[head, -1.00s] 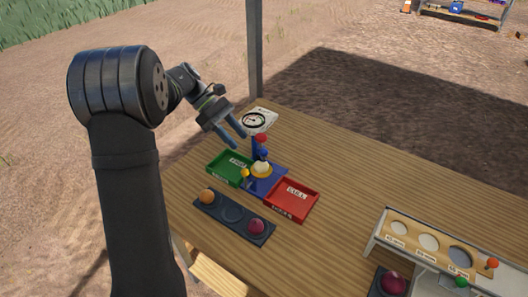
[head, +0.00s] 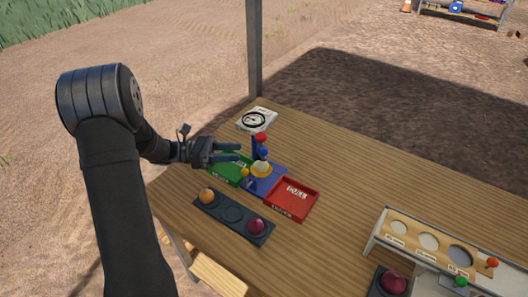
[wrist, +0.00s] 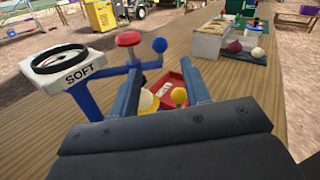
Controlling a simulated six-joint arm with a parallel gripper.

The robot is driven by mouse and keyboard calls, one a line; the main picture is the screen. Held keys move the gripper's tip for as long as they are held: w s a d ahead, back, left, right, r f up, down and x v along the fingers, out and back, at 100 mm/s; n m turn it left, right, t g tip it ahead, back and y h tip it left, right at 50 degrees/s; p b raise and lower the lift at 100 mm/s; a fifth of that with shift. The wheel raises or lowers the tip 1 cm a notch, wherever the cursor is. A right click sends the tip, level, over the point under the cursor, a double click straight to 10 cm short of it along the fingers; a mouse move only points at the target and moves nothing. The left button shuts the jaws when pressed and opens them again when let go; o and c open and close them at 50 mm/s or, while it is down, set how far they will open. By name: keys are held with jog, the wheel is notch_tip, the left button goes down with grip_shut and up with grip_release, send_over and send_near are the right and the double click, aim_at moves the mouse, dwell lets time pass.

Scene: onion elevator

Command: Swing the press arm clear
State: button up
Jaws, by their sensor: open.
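The blue press stands on a blue base (head: 270,180). Its arm carries a red knob (head: 260,138) and a blue ball (head: 262,153); in the wrist view the red knob (wrist: 129,39) and blue ball (wrist: 159,45) show ahead of my fingers. A pale yellow onion (head: 261,169) sits on the base near the press, partly hidden by a finger in the wrist view. A small yellow ball (wrist: 179,96) shows between my fingers there. My gripper (head: 238,153) is open and empty, level, its fingers pointing right just left of the press; contact cannot be told.
A green tray (head: 218,168) lies under my gripper, a red tray (head: 290,205) right of the press. A dark holder (head: 232,230) with an orange and a purple onion is in front. A sizing board (head: 420,228) is at right.

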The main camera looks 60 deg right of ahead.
aim_at(263, 152)
jog(key=x, duration=0.9)
jog(key=shift+s+d, duration=0.2)
jog(key=shift+s, duration=0.15)
jog(key=shift+c, duration=0.4)
grip_shut()
jog(key=shift+w+a, duration=0.1)
jog(key=shift+w, duration=0.05)
